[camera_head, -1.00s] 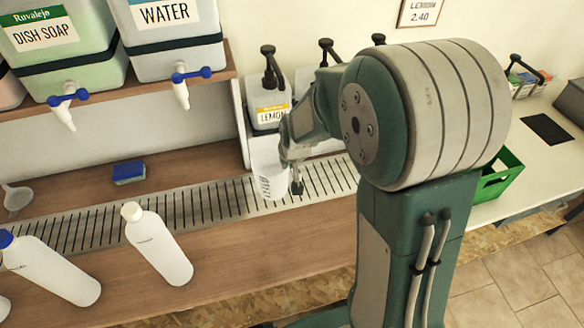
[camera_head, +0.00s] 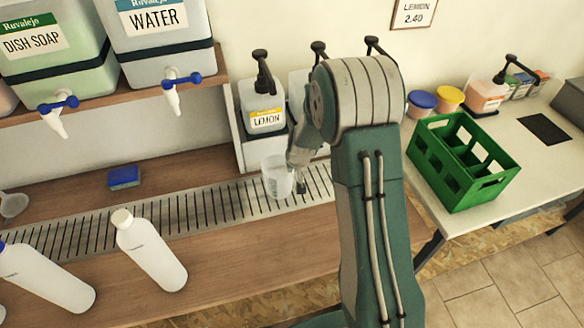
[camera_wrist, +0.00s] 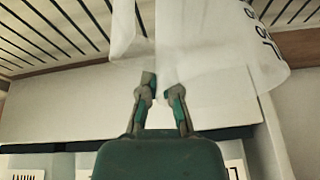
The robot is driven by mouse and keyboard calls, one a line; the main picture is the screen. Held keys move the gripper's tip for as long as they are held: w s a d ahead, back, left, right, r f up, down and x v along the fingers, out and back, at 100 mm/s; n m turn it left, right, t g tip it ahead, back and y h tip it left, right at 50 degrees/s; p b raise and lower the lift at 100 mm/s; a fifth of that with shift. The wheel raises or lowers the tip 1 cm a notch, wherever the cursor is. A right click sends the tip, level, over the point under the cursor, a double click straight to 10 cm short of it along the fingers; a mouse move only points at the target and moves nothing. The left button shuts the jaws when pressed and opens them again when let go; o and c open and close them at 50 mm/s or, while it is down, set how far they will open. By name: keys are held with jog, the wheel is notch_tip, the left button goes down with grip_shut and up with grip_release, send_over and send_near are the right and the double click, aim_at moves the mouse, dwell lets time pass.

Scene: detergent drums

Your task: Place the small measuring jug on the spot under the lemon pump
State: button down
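The small measuring jug (camera_head: 277,177) is whitish and translucent. In the head view it is at the slotted drip grate, in front of the lemon bottle (camera_head: 265,118) and slightly right of the bottle's middle. I cannot tell whether its base touches the grate. The black lemon pump (camera_head: 262,72) tops the bottle. My gripper (camera_head: 297,182) is close at the jug's right side. In the wrist view the jug (camera_wrist: 222,50), with dark markings, fills the upper middle. My fingertips (camera_wrist: 160,80) are close together at its near edge, by the handle-like strip (camera_wrist: 122,30). Their grip is unclear.
The drip grate (camera_head: 215,206) runs along the wooden counter (camera_head: 225,262). A white bottle (camera_head: 150,252) stands front left and a blue sponge (camera_head: 124,177) lies behind the grate. Other pump bottles are partly hidden by my arm. A green crate (camera_head: 462,165) stands on the right table.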

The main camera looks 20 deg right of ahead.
jog(key=shift+d, duration=0.1)
jog(key=c, duration=0.8)
grip_release()
jog(key=shift+a, duration=0.45)
jog(key=shift+d, duration=0.15)
